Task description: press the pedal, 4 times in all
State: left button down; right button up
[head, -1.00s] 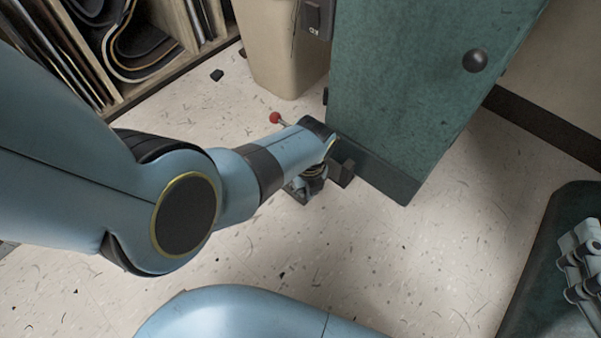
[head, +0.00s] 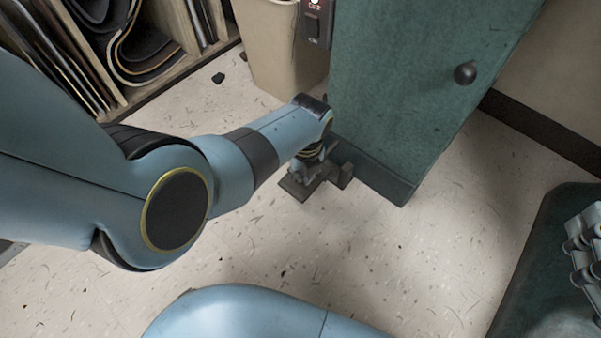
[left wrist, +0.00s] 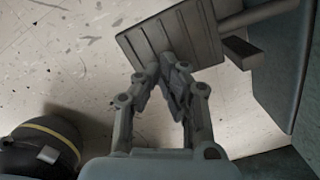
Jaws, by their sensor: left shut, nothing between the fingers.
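The pedal is a dark ribbed plate on the floor at the foot of the green cabinet. In the head view the pedal (head: 292,189) shows partly below my left gripper (head: 308,174), which hides some of it. In the left wrist view the pedal (left wrist: 150,36) fills the top middle. My left gripper (left wrist: 170,70) is shut and empty there, its fingertips overlapping the plate's near edge. I cannot tell whether they touch it. My right gripper (head: 585,250) shows partly at the right edge of the head view; its jaw state is unclear.
The green cabinet (head: 415,90) with a dark knob (head: 466,74) stands behind the pedal. An OFF/ON switch box (head: 317,22) is on its left edge. A beige bin (head: 278,55) and a shelf (head: 150,85) stand at the back left. Speckled floor right of the pedal is clear.

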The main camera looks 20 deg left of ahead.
pick_arm(q)
notch_tip(320, 180, up, 6)
jog(key=p, duration=0.5)
jog(key=s+a+r+n, duration=0.2)
jog(key=s+a+n, duration=0.2)
jog(key=s+n, duration=0.2)
jog(key=s+a+r+n, duration=0.3)
jog(key=s+a+n, duration=0.1)
jog(key=s, duration=0.3)
jog(key=s+a+r+n+b, duration=0.1)
jog(key=s+a+r+n, duration=0.2)
jog(key=s+n, duration=0.4)
jog(key=shift+s+a+n+g+y, duration=0.25)
jog(key=shift+a+n+g+y, duration=0.05)
jog(key=shift+a, duration=0.35)
pick_arm(e)
notch_tip(320, 180, up, 6)
jog(key=shift+w+r+t, duration=0.25)
jog(key=shift+w+t, duration=0.15)
jog(key=shift+f, duration=0.1)
